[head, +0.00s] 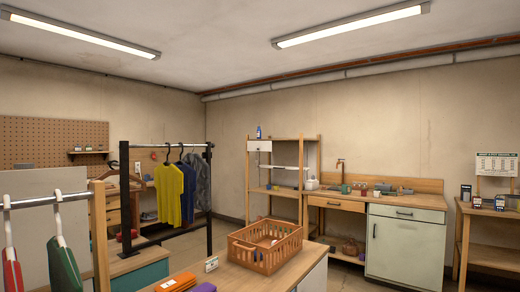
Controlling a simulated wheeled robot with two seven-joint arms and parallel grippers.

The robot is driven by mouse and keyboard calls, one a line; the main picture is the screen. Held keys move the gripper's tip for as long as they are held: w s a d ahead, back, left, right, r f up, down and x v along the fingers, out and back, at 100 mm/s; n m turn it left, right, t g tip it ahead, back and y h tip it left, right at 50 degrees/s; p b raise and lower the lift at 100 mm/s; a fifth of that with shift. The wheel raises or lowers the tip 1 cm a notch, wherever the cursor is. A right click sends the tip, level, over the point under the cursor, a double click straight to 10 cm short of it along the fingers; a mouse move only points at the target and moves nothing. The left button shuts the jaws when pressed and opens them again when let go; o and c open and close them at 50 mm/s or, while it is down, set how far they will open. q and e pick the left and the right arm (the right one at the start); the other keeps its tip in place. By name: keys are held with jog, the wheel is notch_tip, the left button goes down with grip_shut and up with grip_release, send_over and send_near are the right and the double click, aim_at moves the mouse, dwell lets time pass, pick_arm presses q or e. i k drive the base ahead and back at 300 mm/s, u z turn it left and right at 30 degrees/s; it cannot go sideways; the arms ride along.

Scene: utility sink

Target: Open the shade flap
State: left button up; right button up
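I cannot make out a shade flap for certain in the head view. A small white panel (259,146) is at the top of the wooden shelf rack (302,180) against the back wall; I cannot tell what it is. The sink counter (388,203) has a pale cabinet door (405,248) with a dark handle, and it looks shut. Neither of my grippers is in view.
A wooden table (240,281) with an orange basket (266,245) stands in front. A clothes rack (125,190) holds yellow and dark shirts left of centre. Another rail (45,201) is at the near left. A side table (490,252) stands at the right.

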aim_at(265, 146)
jog(key=z, duration=1)
jog(key=i, duration=6.25)
jog(key=u, duration=2.65)
jog(key=i, duration=4.55)
